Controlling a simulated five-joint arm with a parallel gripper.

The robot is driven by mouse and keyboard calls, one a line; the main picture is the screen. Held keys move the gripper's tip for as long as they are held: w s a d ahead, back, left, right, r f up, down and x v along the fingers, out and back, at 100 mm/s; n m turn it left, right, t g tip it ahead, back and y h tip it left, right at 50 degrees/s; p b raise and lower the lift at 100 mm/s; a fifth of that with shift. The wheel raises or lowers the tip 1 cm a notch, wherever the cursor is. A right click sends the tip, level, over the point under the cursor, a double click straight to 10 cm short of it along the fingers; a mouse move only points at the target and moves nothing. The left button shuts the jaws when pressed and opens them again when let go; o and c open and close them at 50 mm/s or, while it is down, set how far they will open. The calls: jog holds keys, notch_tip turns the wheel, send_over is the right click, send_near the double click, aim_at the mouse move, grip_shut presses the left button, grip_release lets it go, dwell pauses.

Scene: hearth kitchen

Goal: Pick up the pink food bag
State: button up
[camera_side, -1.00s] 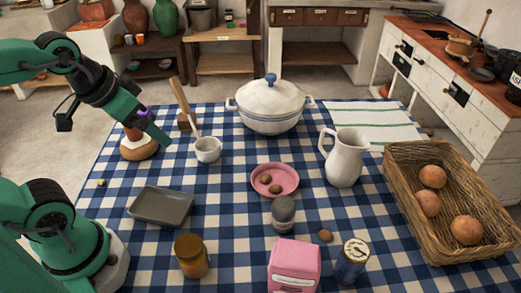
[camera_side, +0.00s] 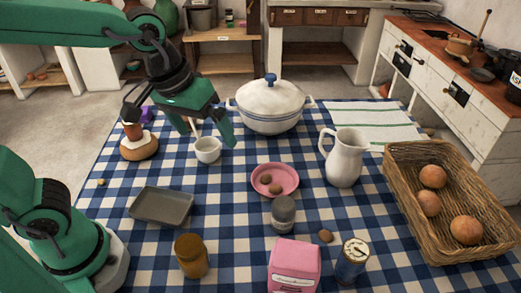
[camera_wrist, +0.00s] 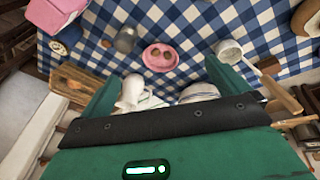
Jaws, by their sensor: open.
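The pink food bag (camera_side: 294,266) stands upright at the front edge of the table in the side view, with a pale label on its front. In the wrist view the pink bag (camera_wrist: 57,14) is at the top left corner, partly cut off. My gripper (camera_side: 212,138) is in the air over the far left part of the table, near the white cup. It is open and empty, well apart from the bag. In the wrist view my gripper's fingers (camera_wrist: 165,85) are spread at either side of the lower middle.
A grey jar (camera_side: 283,214), a blue jar (camera_side: 351,262) and an amber jar (camera_side: 192,257) stand around the bag. A pink plate (camera_side: 275,180), white pitcher (camera_side: 344,158), white pot (camera_side: 270,108), grey tray (camera_side: 162,206) and bread basket (camera_side: 455,200) are also on the table.

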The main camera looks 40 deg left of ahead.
jog(key=w+d+f+n+g, duration=0.2)
jog(key=d+f, duration=0.1)
jog(key=d, duration=0.9)
jog(key=n+g+y, duration=0.1)
jog(key=n, duration=0.1)
send_over(297, 254)
notch_tip(297, 254, down, 5)
jog(key=shift+w+a+f, duration=0.1)
jog(key=shift+a+f, duration=0.05)
jog(key=shift+f, duration=3.95)
jog(key=c, duration=1.9)
jog(key=shift+d+r, duration=0.1)
jog(key=shift+d, duration=0.1)
jog(key=shift+c, duration=0.3)
